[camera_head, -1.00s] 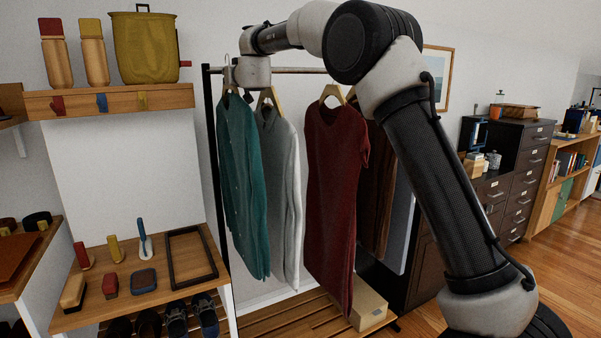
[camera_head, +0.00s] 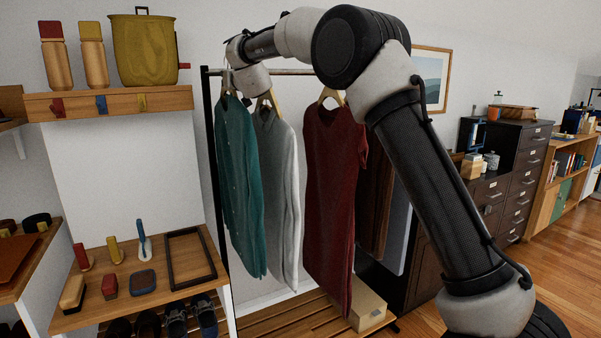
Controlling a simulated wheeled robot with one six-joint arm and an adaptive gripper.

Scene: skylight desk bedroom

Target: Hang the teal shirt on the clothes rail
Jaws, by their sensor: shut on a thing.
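The teal shirt (camera_head: 238,185) hangs upright at the left end of the clothes rail (camera_head: 292,72), beside the rail's black left post. My gripper (camera_head: 229,82) is at the top of the teal shirt, at its hanger, close to the rail. It is shut on the hanger, though the fingers are small and partly hidden by my wrist. I cannot tell whether the hanger's hook rests on the rail. My arm passes in front of the right part of the rail.
A grey-white shirt (camera_head: 281,190) hangs just right of the teal one. A dark red shirt (camera_head: 330,190) and brown clothing (camera_head: 373,200) hang further right. A wall shelf (camera_head: 70,106) holds a yellow pot (camera_head: 147,50). A cardboard box (camera_head: 368,308) sits on the slatted base below.

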